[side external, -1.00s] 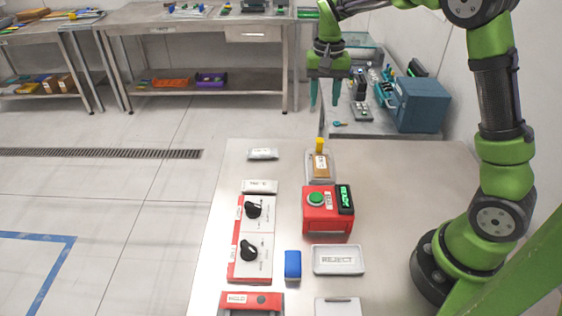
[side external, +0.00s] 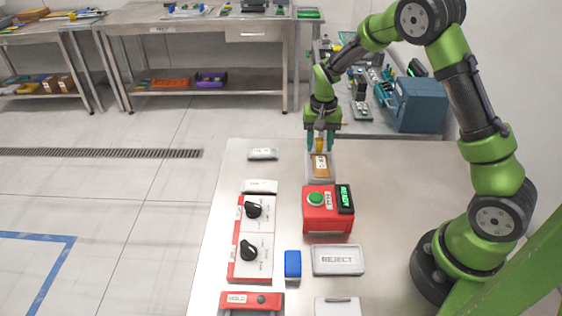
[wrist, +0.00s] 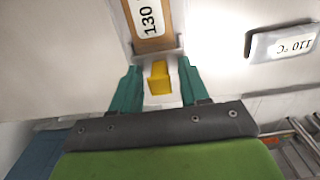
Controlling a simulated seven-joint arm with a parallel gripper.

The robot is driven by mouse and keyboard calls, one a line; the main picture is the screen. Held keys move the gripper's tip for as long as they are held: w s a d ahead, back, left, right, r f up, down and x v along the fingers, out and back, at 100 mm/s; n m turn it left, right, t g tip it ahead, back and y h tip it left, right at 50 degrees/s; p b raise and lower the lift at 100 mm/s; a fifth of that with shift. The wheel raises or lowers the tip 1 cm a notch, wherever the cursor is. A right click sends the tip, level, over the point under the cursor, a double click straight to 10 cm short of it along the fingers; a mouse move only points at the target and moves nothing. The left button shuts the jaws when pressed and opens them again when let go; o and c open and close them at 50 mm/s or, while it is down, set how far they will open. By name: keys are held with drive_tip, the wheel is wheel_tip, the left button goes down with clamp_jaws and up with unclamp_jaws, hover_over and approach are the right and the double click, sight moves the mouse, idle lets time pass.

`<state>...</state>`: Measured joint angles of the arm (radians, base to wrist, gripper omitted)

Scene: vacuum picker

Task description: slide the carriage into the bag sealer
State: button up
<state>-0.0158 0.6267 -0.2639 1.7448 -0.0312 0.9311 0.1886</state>
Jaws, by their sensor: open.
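The bag sealer (side external: 327,224) is a red box with a green button and a lit green display reading READY. The carriage (side external: 331,172), a pale tray carrying a brown pouch (side external: 320,168) with a white label, lies behind the sealer, at its far side. Its yellow handle (side external: 319,145) stands at the carriage's far end. My gripper (side external: 320,143) is open, its teal fingers pointing down on either side of the handle. In the wrist view, the yellow handle (wrist: 159,78) shows between the two fingers, with a gap visible on each side. The pouch label reads 130.
A small plate (side external: 263,154) lies left of the carriage; its label reads 110 °C in the wrist view. A panel with two black knobs (side external: 251,240), a blue block (side external: 292,264) and a REJECT tray (side external: 338,260) are nearer.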

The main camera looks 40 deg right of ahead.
sight(321, 167)
clamp_jaws()
drive_tip(key=s+a, duration=0.5)
drive_tip(key=shift+s+a+r, duration=0.1)
drive_tip(key=shift+s+a, duration=0.1)
drive_tip(key=shift+a, duration=0.05)
drive_tip(key=shift+s+a, duration=0.1)
drive_tip(key=shift+s, duration=0.05)
unclamp_jaws()
drive_tip(key=shift+a, duration=0.1)
drive_tip(key=shift+s, duration=0.1)
